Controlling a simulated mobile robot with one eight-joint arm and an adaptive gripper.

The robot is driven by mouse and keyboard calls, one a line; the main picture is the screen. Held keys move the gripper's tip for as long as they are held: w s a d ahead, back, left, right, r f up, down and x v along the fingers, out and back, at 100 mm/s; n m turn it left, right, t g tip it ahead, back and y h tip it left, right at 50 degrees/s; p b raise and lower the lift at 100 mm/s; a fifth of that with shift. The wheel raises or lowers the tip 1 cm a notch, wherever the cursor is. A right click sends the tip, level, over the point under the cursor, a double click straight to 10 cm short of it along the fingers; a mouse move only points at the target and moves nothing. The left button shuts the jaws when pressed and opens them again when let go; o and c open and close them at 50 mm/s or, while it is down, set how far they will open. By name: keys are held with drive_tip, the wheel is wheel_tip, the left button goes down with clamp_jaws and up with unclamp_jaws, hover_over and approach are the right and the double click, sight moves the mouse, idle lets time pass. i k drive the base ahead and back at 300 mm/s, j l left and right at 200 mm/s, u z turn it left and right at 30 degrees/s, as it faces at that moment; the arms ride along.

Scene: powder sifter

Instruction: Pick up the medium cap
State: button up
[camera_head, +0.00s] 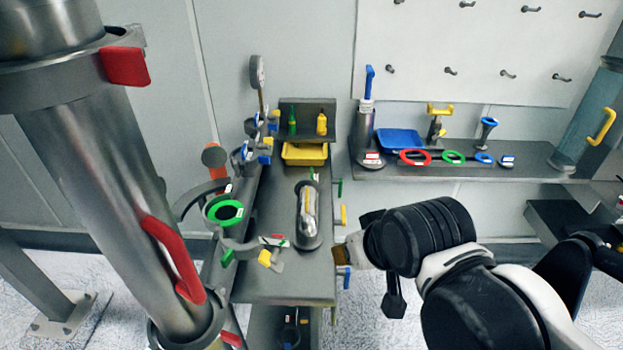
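No part is clearly marked as the medium cap, and I cannot tell which one it is. Round candidates on the back shelf are a red ring (415,157), a green ring (453,157), a blue ring (484,158) and a dark disc with a red-and-white label (371,160). Another green-rimmed round part (225,211) sits at the bench's left side. My gripper (370,270) is at the right edge of the bench, apart from all these parts. Its fingers are small and partly hidden by my wrist, so their opening is unclear.
The grey bench (270,290) bears a shiny metal cylinder (308,215) and a yellow tray (304,154). The shelf (430,177) holds a blue tray (400,140). A large metal column with red handles (172,260) blocks the left. Empty hooks line the wall panel.

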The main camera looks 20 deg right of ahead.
sight(317, 177)
drive_tip(key=i+l+u, duration=0.1)
drive_tip(key=i+l, duration=0.15)
drive_tip(key=i+l+u, duration=0.1)
drive_tip(key=i+l, duration=0.15)
drive_tip(key=l, duration=0.15)
drive_tip(key=i+l+u, duration=0.25)
drive_tip(key=i+l, duration=0.2)
drive_tip(key=l, duration=0.3)
drive_tip(key=i+l+u, duration=0.1)
drive_tip(key=l, duration=0.3)
drive_tip(key=i+l+u, duration=0.1)
drive_tip(key=i+l, duration=0.15)
drive_tip(key=l, duration=0.2)
